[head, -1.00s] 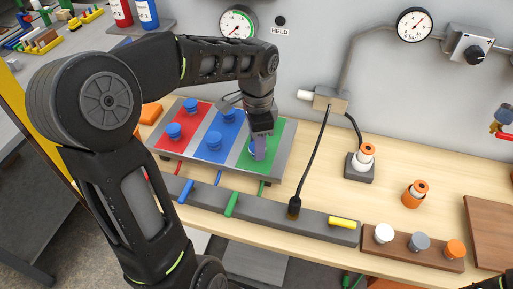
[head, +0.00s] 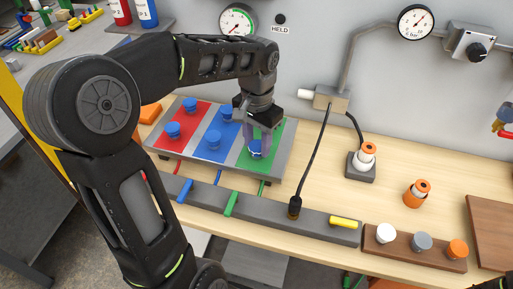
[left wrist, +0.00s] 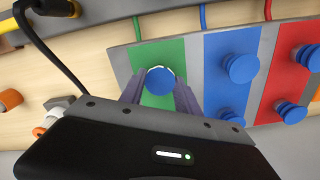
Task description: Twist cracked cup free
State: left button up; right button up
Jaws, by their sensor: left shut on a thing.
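A blue suction cup (head: 256,150) with a whitish, broken-looking edge sits on the green strip (head: 274,138) of the grey board (head: 287,163). My left gripper (head: 262,143) reaches down on it from above. In the left wrist view the same cup (left wrist: 160,80) sits between the two fingers of the gripper (left wrist: 160,92), which is shut on it. The cup is still at the board's surface; whether it has come loose I cannot tell. Any other cup on the green strip is hidden by the gripper. My right gripper does not show clearly.
Several more blue cups stand on the blue strip (head: 209,147) and red strip (head: 190,116). A dark bar with colored handles (head: 262,212) runs in front. A black cable (head: 313,150) hangs to the right. An orange-and-white fitting (head: 364,157) and a brown rack (head: 413,250) stand further right.

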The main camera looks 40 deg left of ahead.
aim_at(257, 145)
pick_arm(q)
jog(key=shift+n, duration=0.7)
jog(key=n, duration=0.3)
jog(key=o, duration=1.3)
jog(key=shift+o, duration=0.2)
notch_tip(257, 145, up, 8)
jog(key=shift+f+b, duration=0.1)
jog(key=shift+b, duration=0.25)
